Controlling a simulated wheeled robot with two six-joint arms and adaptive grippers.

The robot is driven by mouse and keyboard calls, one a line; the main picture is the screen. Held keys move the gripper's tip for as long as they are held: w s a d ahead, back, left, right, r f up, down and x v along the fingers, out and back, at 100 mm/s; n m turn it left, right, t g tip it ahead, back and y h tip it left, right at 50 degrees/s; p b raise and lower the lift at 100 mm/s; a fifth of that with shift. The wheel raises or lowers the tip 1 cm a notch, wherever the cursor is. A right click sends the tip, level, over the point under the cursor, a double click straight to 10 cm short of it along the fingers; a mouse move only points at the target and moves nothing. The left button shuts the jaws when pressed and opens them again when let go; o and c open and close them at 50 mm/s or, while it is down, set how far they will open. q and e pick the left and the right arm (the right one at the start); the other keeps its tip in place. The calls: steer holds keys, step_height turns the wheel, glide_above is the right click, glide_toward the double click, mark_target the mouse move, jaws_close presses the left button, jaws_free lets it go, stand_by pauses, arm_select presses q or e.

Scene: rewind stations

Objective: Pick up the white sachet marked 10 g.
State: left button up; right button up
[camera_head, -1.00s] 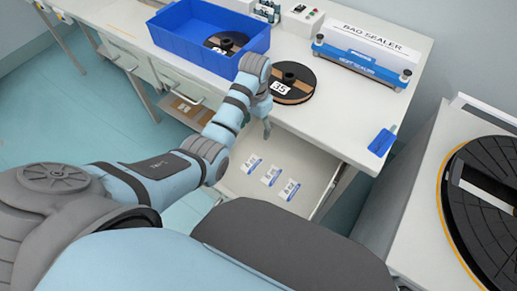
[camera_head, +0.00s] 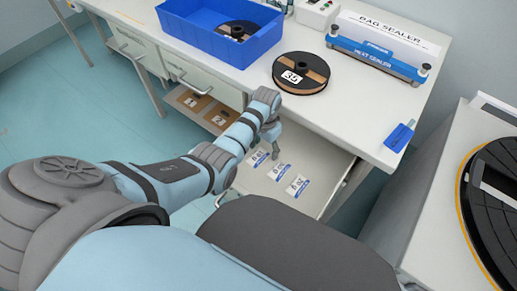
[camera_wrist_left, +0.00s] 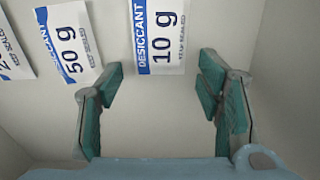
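The white sachet marked 10 g (camera_wrist_left: 160,38) has a blue strip reading DESICCANT. In the left wrist view it lies flat at the top, ahead of and between the fingertips. In the head view it appears to be the leftmost sachet (camera_head: 257,159) of a row in the open drawer (camera_head: 316,200). My left gripper (camera_wrist_left: 163,83) is open and empty above the drawer floor. In the head view the left gripper (camera_head: 275,150) is beside the leftmost and middle sachets. My right gripper is not in view.
A sachet marked 50 g (camera_wrist_left: 70,42) and another partly cut-off sachet (camera_wrist_left: 12,50) lie to the left. Above the drawer, the table (camera_head: 350,120) holds a reel marked 35 (camera_head: 302,72), a blue bin (camera_head: 215,38) and a bag sealer (camera_head: 378,60).

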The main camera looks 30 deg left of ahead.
arm_select(q)
steer(key=c, duration=0.7)
steer(key=shift+o, duration=0.2)
